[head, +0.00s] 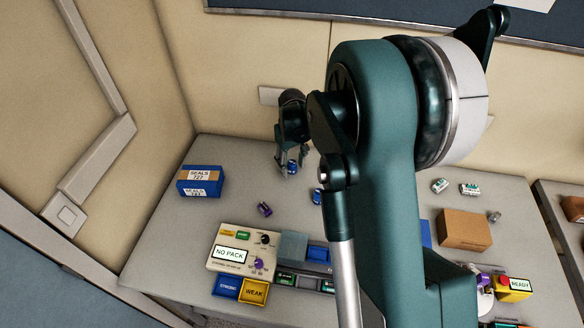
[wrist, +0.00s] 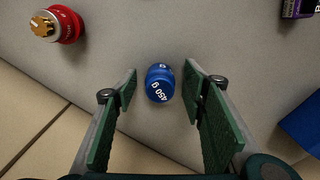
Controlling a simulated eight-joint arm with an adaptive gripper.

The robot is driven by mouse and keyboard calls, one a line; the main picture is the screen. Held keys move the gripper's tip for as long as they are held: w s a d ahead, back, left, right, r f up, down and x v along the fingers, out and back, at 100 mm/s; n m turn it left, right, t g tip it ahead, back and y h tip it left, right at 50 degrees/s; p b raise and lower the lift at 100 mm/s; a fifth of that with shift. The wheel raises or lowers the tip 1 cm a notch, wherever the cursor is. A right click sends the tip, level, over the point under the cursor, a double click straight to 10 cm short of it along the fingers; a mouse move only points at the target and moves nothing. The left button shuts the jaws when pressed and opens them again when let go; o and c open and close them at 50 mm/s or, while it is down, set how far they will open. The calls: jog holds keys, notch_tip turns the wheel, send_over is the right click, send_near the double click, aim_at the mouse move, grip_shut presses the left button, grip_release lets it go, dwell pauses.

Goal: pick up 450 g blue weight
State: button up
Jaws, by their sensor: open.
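The blue weight (wrist: 159,84), marked "450 g", stands on the grey table in the wrist view. It shows between the two green-padded fingers of my gripper (wrist: 160,74), with a gap to each finger. In the head view my gripper (head: 291,162) points down over the back of the table, and a small blue weight (head: 292,168) shows at its fingertips. My gripper is open and holds nothing. I cannot tell how far the fingertips are above the table.
In the head view another blue piece (head: 317,197) and a purple piece (head: 265,209) are nearby. A blue seals box (head: 201,181) is left.

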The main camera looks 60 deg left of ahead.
aim_at(292, 163)
jog(key=c, duration=1.2)
jog(key=shift+c, duration=0.2)
jog(key=shift+r, duration=0.2)
jog(key=shift+r, duration=4.85)
